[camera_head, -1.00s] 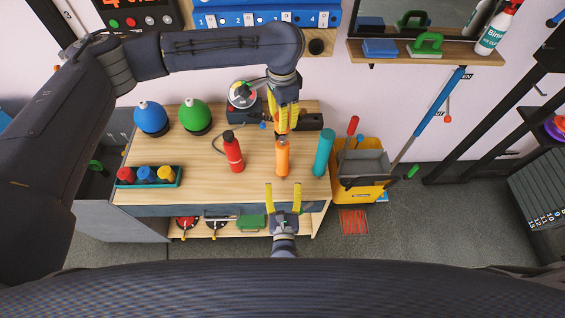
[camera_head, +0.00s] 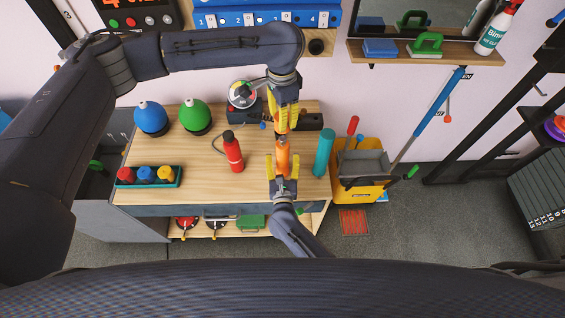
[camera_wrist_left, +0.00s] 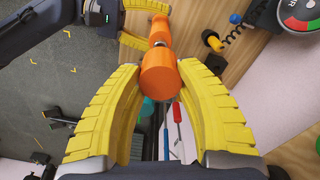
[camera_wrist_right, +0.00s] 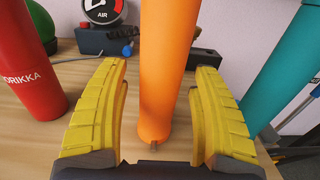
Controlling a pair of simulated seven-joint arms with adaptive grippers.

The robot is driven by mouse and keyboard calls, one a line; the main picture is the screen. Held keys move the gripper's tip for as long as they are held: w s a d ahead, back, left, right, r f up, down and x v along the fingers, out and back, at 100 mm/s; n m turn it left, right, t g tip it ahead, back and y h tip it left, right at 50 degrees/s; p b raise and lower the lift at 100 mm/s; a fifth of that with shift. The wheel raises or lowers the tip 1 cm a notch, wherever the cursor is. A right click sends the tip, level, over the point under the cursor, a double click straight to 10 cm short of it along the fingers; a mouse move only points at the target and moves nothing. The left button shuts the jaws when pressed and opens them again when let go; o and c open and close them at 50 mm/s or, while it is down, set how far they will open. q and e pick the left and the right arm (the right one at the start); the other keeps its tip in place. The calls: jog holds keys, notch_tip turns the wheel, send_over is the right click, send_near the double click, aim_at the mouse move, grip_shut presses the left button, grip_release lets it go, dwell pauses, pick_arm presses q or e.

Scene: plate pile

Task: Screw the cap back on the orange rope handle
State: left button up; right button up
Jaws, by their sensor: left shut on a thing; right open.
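The orange rope handle (camera_head: 282,161) stands near the front of the wooden workbench; it also shows as a tall orange cylinder in the right wrist view (camera_wrist_right: 166,70). My left gripper (camera_head: 283,127) is shut on the orange cap (camera_wrist_left: 160,75) directly above the handle. In the left wrist view the handle shows just beyond the cap; whether they touch I cannot tell. My right gripper (camera_wrist_right: 159,115) is open, with one yellow finger on each side of the handle's lower part and a gap visible at both. A small grey tip shows at the handle's lower end.
A red bottle (camera_head: 233,152) stands left of the handle and a teal cylinder (camera_head: 323,152) right of it. A pressure gauge (camera_head: 242,94) and dark block sit behind. Blue (camera_head: 151,118) and green (camera_head: 194,117) round containers and a teal tray (camera_head: 150,183) are further left.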

jog(key=shift+w, duration=0.2)
grip_shut()
dwell(0.6)
